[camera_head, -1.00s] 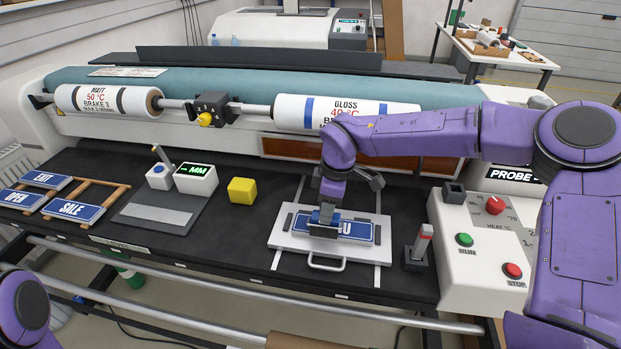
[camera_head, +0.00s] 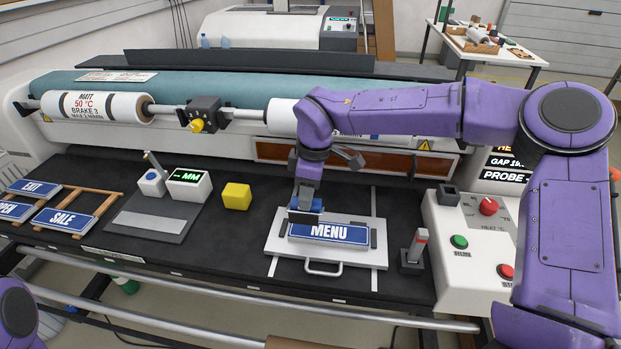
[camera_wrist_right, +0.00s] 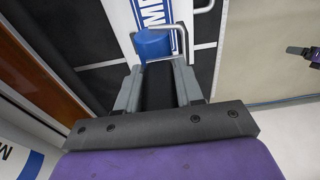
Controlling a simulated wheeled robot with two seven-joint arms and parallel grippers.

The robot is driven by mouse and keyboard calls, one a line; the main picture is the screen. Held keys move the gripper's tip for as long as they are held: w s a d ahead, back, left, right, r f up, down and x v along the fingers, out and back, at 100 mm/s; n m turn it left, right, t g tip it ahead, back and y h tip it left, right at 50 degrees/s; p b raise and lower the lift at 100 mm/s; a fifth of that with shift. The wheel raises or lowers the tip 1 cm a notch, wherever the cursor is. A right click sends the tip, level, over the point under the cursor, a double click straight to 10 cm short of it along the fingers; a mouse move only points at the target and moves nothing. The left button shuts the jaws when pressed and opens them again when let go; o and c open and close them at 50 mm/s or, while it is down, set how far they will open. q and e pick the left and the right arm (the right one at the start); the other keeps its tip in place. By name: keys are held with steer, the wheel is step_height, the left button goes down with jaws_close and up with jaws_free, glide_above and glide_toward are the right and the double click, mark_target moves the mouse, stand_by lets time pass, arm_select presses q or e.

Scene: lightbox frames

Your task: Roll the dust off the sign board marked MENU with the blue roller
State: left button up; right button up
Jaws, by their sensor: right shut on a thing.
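The MENU sign board (camera_head: 340,233) is a blue board with white letters. It lies flat on a white plate (camera_head: 275,245) with a front handle, and part of it also shows in the right wrist view (camera_wrist_right: 154,14). My right gripper (camera_head: 305,208) is shut on the blue roller (camera_wrist_right: 153,44), at the left end of the board. The roller is mostly hidden by the gripper in the head view. I cannot tell whether it touches the board. Dust is too small to make out.
A yellow block (camera_head: 237,196) stands left of the plate. A grey-and-red upright piece (camera_head: 415,250) and a control box (camera_head: 465,240) stand to its right. A rack with SALE (camera_head: 65,220) and EXIT (camera_head: 35,187) signs lies far left. The laminator rolls run behind.

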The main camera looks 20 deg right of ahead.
steer(key=shift+s+r+p, duration=0.1)
steer(key=shift+r+p, duration=0.25)
steer(key=shift+r, duration=0.7)
